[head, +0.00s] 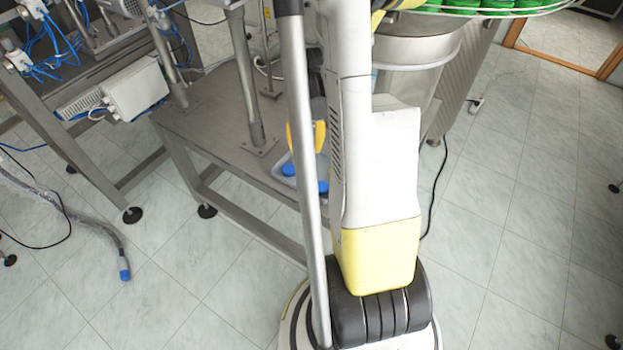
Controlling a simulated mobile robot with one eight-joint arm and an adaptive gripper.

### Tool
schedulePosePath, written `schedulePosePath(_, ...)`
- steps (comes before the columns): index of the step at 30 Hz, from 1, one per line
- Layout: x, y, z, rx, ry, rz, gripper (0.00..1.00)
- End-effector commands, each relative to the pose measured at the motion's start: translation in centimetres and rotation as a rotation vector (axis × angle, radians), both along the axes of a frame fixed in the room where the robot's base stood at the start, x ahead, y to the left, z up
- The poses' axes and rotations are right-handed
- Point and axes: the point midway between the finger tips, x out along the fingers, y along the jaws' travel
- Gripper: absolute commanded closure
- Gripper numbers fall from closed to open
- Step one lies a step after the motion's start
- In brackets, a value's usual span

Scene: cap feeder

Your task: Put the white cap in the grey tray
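No white cap can be made out in the head view. A small light grey tray (294,182) appears on the metal bench, mostly hidden behind my arm and a vertical pole. Blue round pieces (287,169) show in or at it; I cannot tell exactly how they lie. My gripper is not visible; my white and yellow arm fills the middle of the view and covers much of the bench's right part.
The grey metal bench (205,118) has posts standing on it. A metal feeder bowl (418,60) is behind my arm, with green caps (490,4) on a round plate above. A hose (100,225) lies at left. The tiled floor at right is mostly clear.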

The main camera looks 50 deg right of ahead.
Motion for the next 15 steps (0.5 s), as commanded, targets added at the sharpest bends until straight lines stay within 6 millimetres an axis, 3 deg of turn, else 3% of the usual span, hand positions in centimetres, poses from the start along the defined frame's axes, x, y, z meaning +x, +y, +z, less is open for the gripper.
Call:
schedulePosePath(5,-1.1,-1.2,-1.5,0.0,0.0,-0.043,0.74)
schedulePosePath(15,-1.1,-1.2,-7.2,0.0,0.0,-0.043,0.74)
